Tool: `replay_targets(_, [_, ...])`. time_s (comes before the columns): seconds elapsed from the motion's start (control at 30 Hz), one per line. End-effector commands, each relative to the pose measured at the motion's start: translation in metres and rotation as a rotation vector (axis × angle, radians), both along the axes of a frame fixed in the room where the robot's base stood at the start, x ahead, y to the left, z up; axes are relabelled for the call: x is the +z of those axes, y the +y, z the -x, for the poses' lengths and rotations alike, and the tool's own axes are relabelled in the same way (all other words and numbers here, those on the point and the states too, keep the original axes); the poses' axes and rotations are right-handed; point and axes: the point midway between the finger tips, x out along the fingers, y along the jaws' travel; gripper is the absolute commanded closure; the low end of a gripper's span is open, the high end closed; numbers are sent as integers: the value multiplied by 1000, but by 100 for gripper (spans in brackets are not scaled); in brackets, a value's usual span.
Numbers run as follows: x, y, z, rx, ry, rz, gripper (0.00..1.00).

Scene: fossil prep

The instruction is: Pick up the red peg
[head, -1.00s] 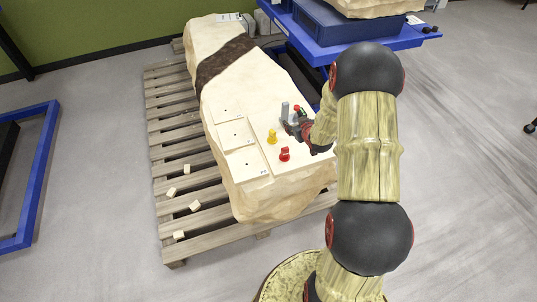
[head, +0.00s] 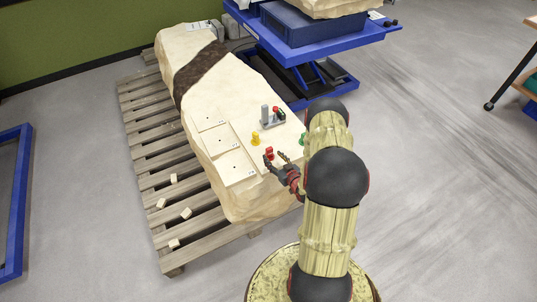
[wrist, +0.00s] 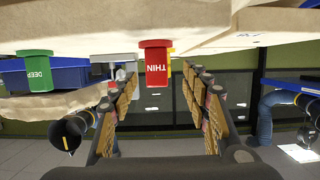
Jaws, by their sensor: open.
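The red peg (head: 269,152) stands on the pale stone block (head: 235,85), near its right-hand edge. In the wrist view the red peg (wrist: 157,65), lettered THIN, appears upside down with the stone along the top. My gripper (head: 275,160) is open beside the peg, on its near side. In the wrist view its two fingers spread left and right, and the peg shows between them, toward the tips. I cannot tell whether the tips reach around it. Nothing is held.
A yellow peg (head: 255,138) stands just behind and left of the red one. A green peg (head: 302,139), marked DEEP in the wrist view (wrist: 37,72), stands to the right, close to my arm. A grey fixture (head: 265,115) stands farther back. Flat panels (head: 233,167) lie left.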

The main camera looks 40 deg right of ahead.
Motion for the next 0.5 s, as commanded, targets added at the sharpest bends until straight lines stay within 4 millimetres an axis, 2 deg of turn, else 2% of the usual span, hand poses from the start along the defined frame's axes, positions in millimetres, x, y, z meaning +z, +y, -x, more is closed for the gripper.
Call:
replay_targets(0.23, [-8,-7,-19,1,0,1,53])
replay_targets(0.5, [-18,-17,-51,1,1,0,53])
